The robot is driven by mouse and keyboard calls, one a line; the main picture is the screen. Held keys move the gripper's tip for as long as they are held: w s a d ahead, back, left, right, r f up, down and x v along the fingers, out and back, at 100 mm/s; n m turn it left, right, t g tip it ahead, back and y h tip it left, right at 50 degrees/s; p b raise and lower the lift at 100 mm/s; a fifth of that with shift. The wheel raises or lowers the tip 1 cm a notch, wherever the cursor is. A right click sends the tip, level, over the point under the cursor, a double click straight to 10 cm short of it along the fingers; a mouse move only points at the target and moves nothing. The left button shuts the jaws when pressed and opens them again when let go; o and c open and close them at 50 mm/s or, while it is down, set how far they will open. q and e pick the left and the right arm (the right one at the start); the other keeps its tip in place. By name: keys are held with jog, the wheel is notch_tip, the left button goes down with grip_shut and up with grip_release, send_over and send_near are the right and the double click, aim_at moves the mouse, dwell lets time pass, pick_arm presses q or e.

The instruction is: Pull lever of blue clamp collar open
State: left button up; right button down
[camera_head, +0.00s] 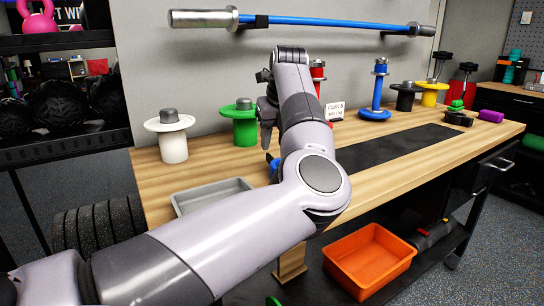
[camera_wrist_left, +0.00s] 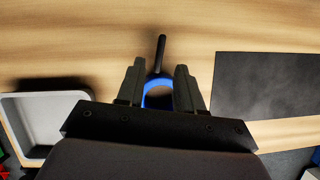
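The blue clamp collar (camera_wrist_left: 158,87) lies on the wooden bench top, between the two fingers of my left gripper (camera_wrist_left: 160,68) in the left wrist view. Its dark lever (camera_wrist_left: 161,50) sticks out past the fingertips, away from the palm. The fingers stand apart on either side of the collar; I cannot tell whether they touch it. The lower part of the collar is hidden behind the gripper body. In the head view my arm covers most of the left gripper (camera_head: 267,133), and only a bit of the blue collar (camera_head: 273,166) shows. My right gripper is not in view.
A grey tray (camera_head: 212,193) lies near the bench's front edge; a black mat (camera_head: 405,146) lies to the right. White (camera_head: 172,145), green (camera_head: 245,130) and blue (camera_head: 375,113) spools stand along the back. An orange bin (camera_head: 369,262) is on the lower shelf.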

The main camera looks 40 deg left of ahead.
aim_at(270, 157)
pick_arm(q)
jog(key=x, duration=0.4)
jog(key=shift+a+f, duration=0.15)
jog(key=shift+f, duration=0.25)
jog(key=shift+c, duration=0.3)
grip_shut()
jog(key=shift+r+n+p, duration=0.2)
jog(key=shift+n+p, duration=0.1)
jog(key=shift+p, duration=0.15)
jog(key=shift+n+g+p, duration=0.3)
jog(key=shift+n+p, duration=0.1)
jog(key=shift+p, duration=0.15)
jog(key=shift+f, duration=0.15)
